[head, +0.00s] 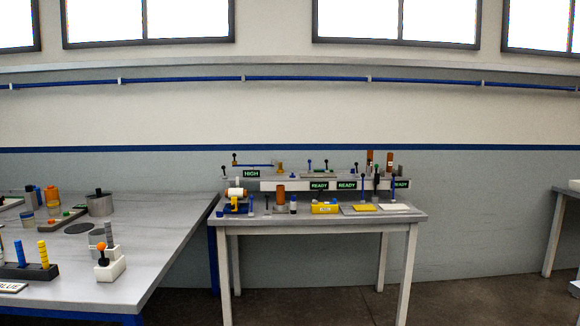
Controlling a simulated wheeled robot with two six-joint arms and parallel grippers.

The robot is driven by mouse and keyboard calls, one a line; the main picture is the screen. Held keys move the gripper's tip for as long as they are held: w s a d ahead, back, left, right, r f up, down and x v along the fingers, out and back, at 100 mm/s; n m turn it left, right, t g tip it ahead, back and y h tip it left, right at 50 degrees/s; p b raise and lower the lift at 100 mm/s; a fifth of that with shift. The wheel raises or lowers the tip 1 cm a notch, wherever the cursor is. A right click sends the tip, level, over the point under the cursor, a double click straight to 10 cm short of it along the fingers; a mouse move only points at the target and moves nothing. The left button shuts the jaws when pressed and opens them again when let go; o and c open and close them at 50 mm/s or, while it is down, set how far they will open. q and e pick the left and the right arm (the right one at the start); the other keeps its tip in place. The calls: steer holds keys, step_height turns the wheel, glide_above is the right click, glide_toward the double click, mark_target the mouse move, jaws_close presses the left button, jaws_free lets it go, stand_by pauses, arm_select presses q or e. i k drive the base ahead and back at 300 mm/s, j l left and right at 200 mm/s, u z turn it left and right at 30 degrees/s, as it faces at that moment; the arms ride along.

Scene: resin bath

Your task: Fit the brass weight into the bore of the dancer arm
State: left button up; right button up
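Neither of my grippers is in view. On the raised back shelf of the far bench, a thin blue horizontal bar (255,165) runs to the right from a small dark post; it may be the dancer arm, but its bore is too small to make out. Just right of the bar's end stands a small orange-gold piece (280,168), which may be the brass weight. At this distance I cannot tell whether the two touch.
The far bench (330,218) holds a blue-and-yellow device (235,203), a yellow box (325,208) and green-lettered signs. A grey table (160,245) at left carries a white block with an orange-knobbed lever (103,258) and several containers. Open floor lies right of the bench.

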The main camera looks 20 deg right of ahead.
mark_target(274, 162)
steer(key=i+z, duration=0.5)
steer(key=i, duration=2.3)
